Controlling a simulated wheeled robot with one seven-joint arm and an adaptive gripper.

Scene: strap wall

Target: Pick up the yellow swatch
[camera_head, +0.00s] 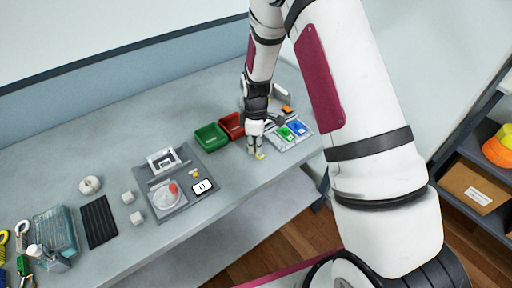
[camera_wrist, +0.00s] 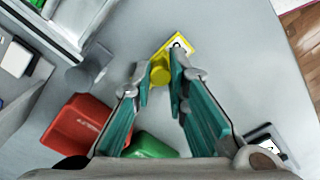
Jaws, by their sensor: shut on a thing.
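The yellow swatch (camera_wrist: 181,44) is a small yellow plate with a white marked patch and a round yellow knob. In the wrist view my gripper (camera_wrist: 162,72) has its teal fingers on both sides of the knob, closed on it. In the head view my gripper (camera_head: 255,149) points down near the table's front edge, with the yellow swatch (camera_head: 261,156) at its fingertips. The swatch is at or very near the tabletop; I cannot tell if it touches. The fingers hide part of the knob.
A green bin (camera_head: 211,137) and a red bin (camera_head: 231,125) stand left of my gripper. A grey tray (camera_head: 278,145) with green and blue swatches lies to its right. A grey panel with a dial (camera_head: 167,197) is further left. The table (camera_head: 236,178) is bare in front.

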